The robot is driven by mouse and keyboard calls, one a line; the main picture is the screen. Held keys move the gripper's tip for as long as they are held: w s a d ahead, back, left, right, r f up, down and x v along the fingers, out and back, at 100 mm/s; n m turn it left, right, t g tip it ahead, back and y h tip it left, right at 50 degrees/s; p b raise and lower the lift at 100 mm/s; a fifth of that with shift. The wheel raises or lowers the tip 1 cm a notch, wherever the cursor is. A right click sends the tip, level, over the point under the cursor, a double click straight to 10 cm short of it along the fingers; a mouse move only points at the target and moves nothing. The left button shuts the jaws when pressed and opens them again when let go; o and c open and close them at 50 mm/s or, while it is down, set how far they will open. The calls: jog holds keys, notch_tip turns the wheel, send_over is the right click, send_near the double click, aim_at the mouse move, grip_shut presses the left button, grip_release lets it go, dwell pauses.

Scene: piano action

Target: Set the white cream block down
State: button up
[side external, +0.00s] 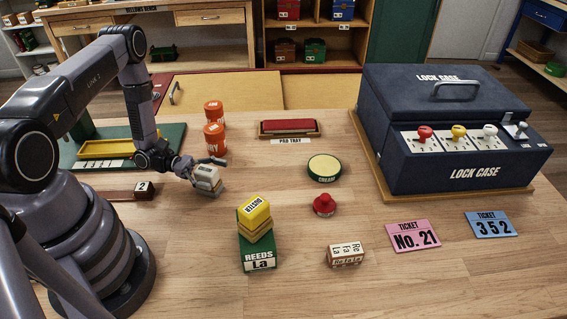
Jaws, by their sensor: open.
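The white cream block (208,181) sits on the wooden table, left of the middle, with dark lettering or bands on it that are too small to read. My gripper (205,167) is open at the block's upper side, its dark fingers close to the block's top. The fingers partly cover the block, and I cannot tell whether they touch it. A round pad labelled CREAM (324,167) lies farther right.
Orange tins (214,138) stand just behind my gripper. A yellow duster block on the green reeds box (257,247) stands to the front right. A dark wooden piece marked 2 (143,190) lies left. The lock case (455,130) fills the right. Table near the red knob (324,205) is partly clear.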

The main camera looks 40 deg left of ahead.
jog(key=v, duration=1.1)
jog(key=shift+a, duration=0.3)
jog(key=d+r+m+g+y, duration=0.2)
jog(key=r+m+g, duration=0.15)
jog(key=r, duration=0.35)
jog(key=w+d+r+m+g+y, duration=0.1)
jog(key=d+r+m+g+y, duration=0.15)
jog(key=r+m, duration=0.35)
jog(key=d+r+m+g+y, duration=0.1)
jog(key=r+m+g+y, duration=0.2)
jog(key=r, duration=0.5)
jog(key=s+d+r+m+t+y, duration=0.3)
jog(key=s+r+m+y, duration=0.1)
jog(key=r, duration=0.4)
jog(key=s+d+r+m+t+y, duration=0.3)
jog(key=s+r+m+t+y, duration=0.1)
jog(key=s+r+m+y, duration=0.1)
jog(key=s+r+m, duration=0.1)
jog(key=s+r, duration=0.1)
jog(key=s, duration=0.1)
jog(key=shift+s+d+r+t, duration=0.3)
jog(key=shift+s+r, duration=0.05)
